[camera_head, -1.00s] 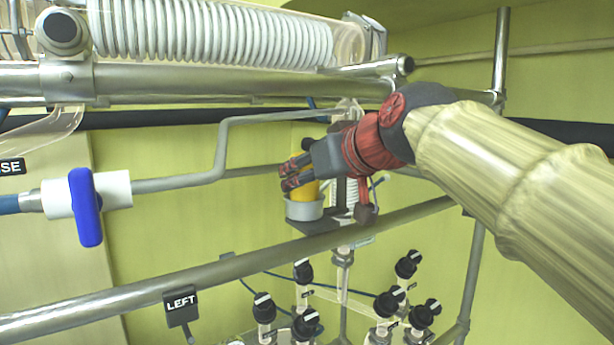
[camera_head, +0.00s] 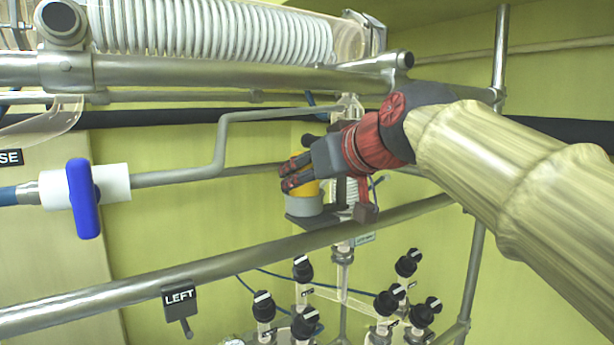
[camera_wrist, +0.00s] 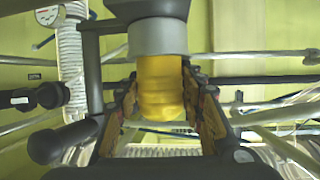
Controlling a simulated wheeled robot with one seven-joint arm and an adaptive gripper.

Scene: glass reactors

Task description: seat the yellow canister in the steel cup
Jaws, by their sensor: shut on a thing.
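The yellow canister (camera_head: 309,188) is between the fingers of my gripper (camera_head: 293,174), which is shut on it. In the wrist view, the canister (camera_wrist: 160,88) stands between both fingertips (camera_wrist: 160,98). The steel cup (camera_head: 304,206) is a short grey cylinder on a dark bracket, directly below the canister in the head view. In the wrist view the cup (camera_wrist: 158,36) surrounds or meets the canister's far end, with no clear gap. The cup's inside is hidden, so I cannot tell how deep the canister sits. The fingers cover part of the canister.
A steel rail (camera_head: 230,268) runs below the bracket (camera_head: 305,220). A bent pipe (camera_head: 222,140) passes to the left and above. A glass coil column (camera_head: 346,190) stands close behind my gripper. Several black-capped valves (camera_head: 387,303) are below.

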